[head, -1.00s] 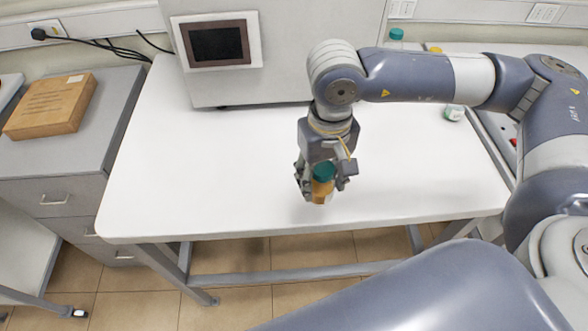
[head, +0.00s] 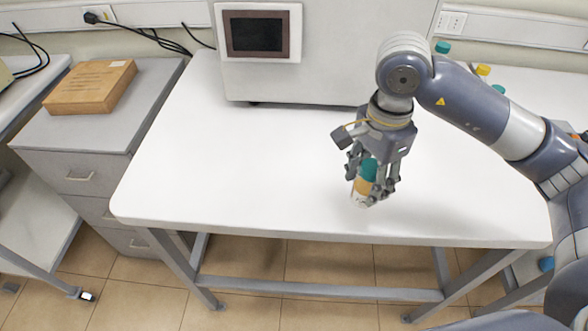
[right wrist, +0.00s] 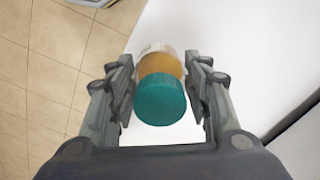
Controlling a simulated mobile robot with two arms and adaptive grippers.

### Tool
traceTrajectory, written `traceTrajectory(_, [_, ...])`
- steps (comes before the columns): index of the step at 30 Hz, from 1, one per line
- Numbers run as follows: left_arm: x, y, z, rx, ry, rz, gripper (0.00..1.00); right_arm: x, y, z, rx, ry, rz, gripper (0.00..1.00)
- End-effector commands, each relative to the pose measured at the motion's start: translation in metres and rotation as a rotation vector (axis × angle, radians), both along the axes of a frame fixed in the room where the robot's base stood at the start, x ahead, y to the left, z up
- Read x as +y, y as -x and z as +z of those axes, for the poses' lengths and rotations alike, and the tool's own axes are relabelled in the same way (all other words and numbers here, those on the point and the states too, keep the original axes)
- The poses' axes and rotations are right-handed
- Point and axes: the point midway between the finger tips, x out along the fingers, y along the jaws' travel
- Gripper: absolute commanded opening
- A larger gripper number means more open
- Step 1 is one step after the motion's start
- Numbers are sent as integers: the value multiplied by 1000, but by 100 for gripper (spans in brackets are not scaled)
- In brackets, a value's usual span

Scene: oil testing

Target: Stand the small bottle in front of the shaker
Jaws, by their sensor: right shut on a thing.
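The small bottle (head: 364,186) has a teal cap and amber contents. My right gripper (head: 373,190) is shut on it and holds it over the front right part of the white table, slightly tilted. In the right wrist view the bottle (right wrist: 160,90) sits between the two fingers of the gripper (right wrist: 160,95), cap toward the camera. Whether its base touches the table is hard to tell. A large grey machine with a dark screen, which looks like the shaker (head: 330,75), stands at the back of the table. My left gripper is not in view.
The white table (head: 230,180) is clear in front of the machine and to the left. A grey drawer cabinet (head: 60,150) with a brown box (head: 90,88) stands at left. Other capped bottles (head: 483,70) stand at the back right, behind my arm.

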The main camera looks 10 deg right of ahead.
Motion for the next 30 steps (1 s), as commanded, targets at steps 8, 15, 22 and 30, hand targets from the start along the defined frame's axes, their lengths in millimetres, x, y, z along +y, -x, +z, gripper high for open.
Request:
traceTrajectory(8, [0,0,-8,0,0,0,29,-3,-3,-4,8,-4,-163,16])
traceTrajectory(15, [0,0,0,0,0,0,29,-19,-15,-3,10,-4,-174,16])
traceTrajectory(22, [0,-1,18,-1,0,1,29,-67,-53,-7,10,-5,-175,16])
traceTrajectory(30, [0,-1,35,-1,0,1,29,-116,-92,-14,9,-5,-169,16])
